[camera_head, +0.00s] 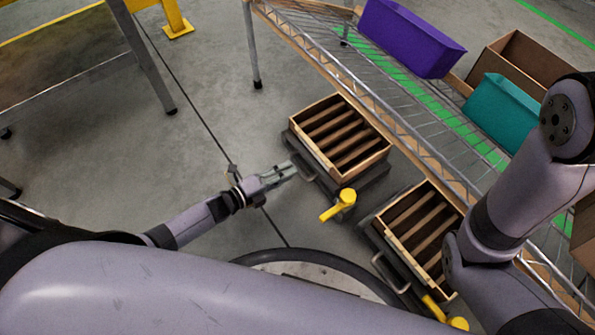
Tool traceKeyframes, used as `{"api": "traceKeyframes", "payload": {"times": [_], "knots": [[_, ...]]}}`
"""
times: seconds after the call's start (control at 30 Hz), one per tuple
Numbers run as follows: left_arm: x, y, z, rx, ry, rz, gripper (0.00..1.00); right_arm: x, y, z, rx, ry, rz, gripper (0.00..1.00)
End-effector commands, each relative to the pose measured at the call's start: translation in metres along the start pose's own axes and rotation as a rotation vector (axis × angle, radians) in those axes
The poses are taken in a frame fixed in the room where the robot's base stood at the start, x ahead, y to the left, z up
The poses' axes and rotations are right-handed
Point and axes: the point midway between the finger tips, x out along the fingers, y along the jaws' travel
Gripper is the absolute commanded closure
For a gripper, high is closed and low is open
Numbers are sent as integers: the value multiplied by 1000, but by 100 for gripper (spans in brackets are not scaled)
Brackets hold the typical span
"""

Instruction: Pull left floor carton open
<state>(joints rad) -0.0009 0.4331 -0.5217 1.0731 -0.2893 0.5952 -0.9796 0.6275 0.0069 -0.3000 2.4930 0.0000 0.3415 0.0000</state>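The left floor carton (318,167) is a wooden slatted crate on a dark base with a grey handle on its left side, standing on the floor below the rack. My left gripper (291,170) is just left of that handle (303,167), its fingers pointing at it. The fingers look apart, and I cannot tell if they touch the handle. A second, similar floor carton (399,252) stands to the lower right, partly hidden by my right arm. My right gripper is out of view.
Yellow levers (338,205) stick out near the cartons' lower corners. A wire rack (402,118) above holds a purple bin (408,38), a teal bin (503,112) and a brown box (527,62). A table leg (143,57) stands upper left. The floor (205,125) between is clear.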

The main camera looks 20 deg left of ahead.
Motion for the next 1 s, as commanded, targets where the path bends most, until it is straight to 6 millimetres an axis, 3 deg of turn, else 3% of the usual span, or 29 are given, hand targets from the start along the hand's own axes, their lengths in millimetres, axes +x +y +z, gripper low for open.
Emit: {"api": "traceKeyframes", "payload": {"times": [0.1, 0.3, 0.67, 1.0], "knots": [[24, 3, 0, 0, 0, -2, 69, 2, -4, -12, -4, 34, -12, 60], [44, 1, 0, -1, 0, -1, 69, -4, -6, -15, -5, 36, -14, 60], [48, 0, 0, -1, 0, 0, 69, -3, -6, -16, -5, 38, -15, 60], [47, 0, 0, -1, 0, 0, 92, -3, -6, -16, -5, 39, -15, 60]]}}
